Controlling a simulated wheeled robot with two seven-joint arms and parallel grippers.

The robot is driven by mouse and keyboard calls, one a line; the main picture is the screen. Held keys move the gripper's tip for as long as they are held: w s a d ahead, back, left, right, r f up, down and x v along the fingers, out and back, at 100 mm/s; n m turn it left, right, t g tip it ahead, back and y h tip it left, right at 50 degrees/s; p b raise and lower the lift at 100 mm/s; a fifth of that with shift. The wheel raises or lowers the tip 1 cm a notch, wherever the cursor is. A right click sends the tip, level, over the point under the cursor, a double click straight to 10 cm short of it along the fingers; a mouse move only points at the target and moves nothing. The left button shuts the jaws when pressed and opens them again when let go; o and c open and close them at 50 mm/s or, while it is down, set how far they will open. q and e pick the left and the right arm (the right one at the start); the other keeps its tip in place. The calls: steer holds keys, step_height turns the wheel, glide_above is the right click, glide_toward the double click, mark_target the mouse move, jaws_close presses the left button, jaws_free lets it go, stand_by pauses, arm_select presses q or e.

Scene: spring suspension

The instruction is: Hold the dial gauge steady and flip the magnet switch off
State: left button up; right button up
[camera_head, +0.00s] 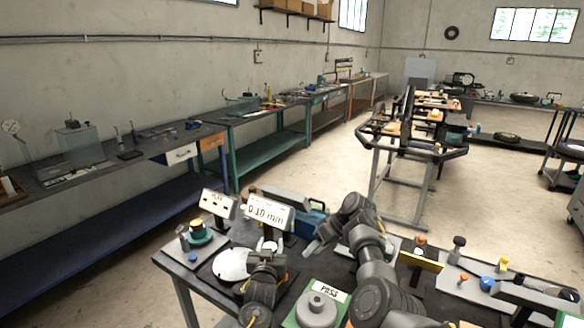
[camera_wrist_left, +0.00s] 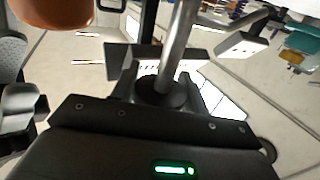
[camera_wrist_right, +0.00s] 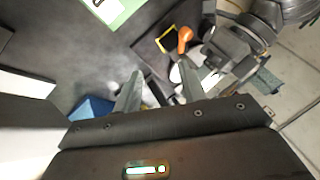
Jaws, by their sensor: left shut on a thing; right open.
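My left gripper (camera_head: 268,252) is at the front table's middle, below a display reading 0.10 mm (camera_head: 268,213). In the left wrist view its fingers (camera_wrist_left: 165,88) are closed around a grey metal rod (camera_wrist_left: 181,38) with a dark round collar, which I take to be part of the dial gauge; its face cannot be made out. My right gripper (camera_head: 314,247) is to the right of the left one. In the right wrist view its fingers (camera_wrist_right: 160,88) are apart, with a small dark part between them. An orange lever (camera_wrist_right: 184,37), perhaps the magnet switch, lies just beyond them.
A white disc (camera_head: 232,264) lies left of my left gripper. A second display (camera_head: 217,203) and a green-topped part (camera_head: 199,232) stand further left. A green plate marked PASS (camera_head: 331,291) is at the front. A blue box (camera_head: 310,221) stands behind the grippers.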

steer(key=w+a+r+n+t+h, duration=0.2)
steer(key=w+r+n, duration=0.4)
steer(key=r, duration=0.5)
steer(key=w+a+r+n+t+h, duration=0.1)
steer(key=w+a+r+n+t, duration=0.3)
steer(key=r, duration=0.7)
steer(key=shift+w+r+n+t+h, duration=0.2)
steer(key=shift+w+n+t+h, duration=0.2)
steer(key=shift+w+n+t, duration=0.95)
steer(key=shift+s+a+m+t, duration=0.1)
steer(key=shift+s+m+t, duration=0.15)
steer(key=shift+s+t, duration=0.15)
arm_select(q)
steer(key=o, duration=1.3)
steer(key=shift+s, duration=0.1)
